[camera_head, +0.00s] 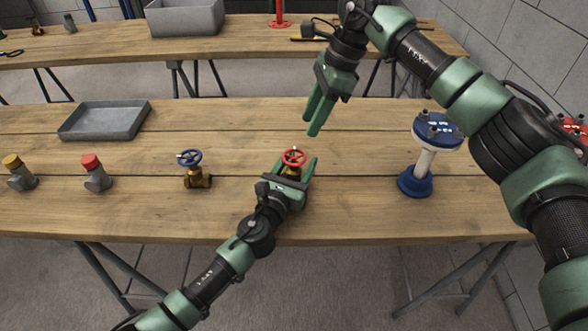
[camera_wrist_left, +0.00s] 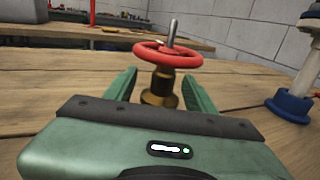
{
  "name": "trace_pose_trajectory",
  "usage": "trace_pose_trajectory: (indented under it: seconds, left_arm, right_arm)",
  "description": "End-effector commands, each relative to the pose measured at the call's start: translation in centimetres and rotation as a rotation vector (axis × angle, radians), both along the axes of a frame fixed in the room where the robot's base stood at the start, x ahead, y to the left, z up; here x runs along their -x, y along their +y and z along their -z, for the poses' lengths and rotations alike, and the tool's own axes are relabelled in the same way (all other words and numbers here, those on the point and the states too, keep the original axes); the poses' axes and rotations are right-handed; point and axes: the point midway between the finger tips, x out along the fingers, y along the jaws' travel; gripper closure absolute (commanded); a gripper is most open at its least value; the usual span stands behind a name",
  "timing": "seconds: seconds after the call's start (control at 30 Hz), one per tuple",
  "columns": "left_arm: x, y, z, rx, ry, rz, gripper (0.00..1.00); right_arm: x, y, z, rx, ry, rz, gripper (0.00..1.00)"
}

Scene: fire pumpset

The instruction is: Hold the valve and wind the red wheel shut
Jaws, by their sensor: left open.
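The valve with the red wheel (camera_head: 294,157) stands upright on the wooden table. In the left wrist view its brass body (camera_wrist_left: 160,88) shows below the red wheel (camera_wrist_left: 167,55), which has a grey stem or handle rising from it. My left gripper (camera_head: 296,169) is open low at the table, with one finger on each side of the brass body. I cannot tell whether the fingers touch it. My right gripper (camera_head: 318,112) hangs above and a little right of the red wheel, fingers pointing down. Its fingers look slightly apart, with nothing seen between them.
A brass valve with a blue wheel (camera_head: 190,158) stands to the left. Grey fittings with a red cap (camera_head: 91,163) and a yellow cap (camera_head: 13,163) are farther left. A grey tray (camera_head: 104,121) lies behind them. A blue and white flanged post (camera_head: 424,160) stands right.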

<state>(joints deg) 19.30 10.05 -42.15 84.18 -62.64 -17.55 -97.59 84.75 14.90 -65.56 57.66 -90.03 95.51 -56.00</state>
Motion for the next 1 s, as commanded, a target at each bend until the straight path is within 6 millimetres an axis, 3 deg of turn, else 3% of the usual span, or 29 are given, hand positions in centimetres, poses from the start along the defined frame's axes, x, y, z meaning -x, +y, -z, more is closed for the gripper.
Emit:
trace_pose_trajectory:
  seconds: [0.27, 0.47, 1.0]
  left_arm:
    - [-0.15, -0.03, -0.01, 0.0, 0.0, 0.0, 0.45]
    - [-0.14, -0.03, 0.0, 0.0, 0.0, 0.0, 1.0]
    - [-0.13, -0.01, 0.03, 0.0, 0.001, -0.001, 1.0]
  right_arm:
    - [0.0, 0.01, 0.0, 0.0, 0.0, 0.0, 0.64]
    - [0.0, 0.01, 0.0, 0.0, 0.0, 0.0, 0.64]
    - [0.0, 0.0, 0.0, 0.0, 0.0, 0.0, 0.64]
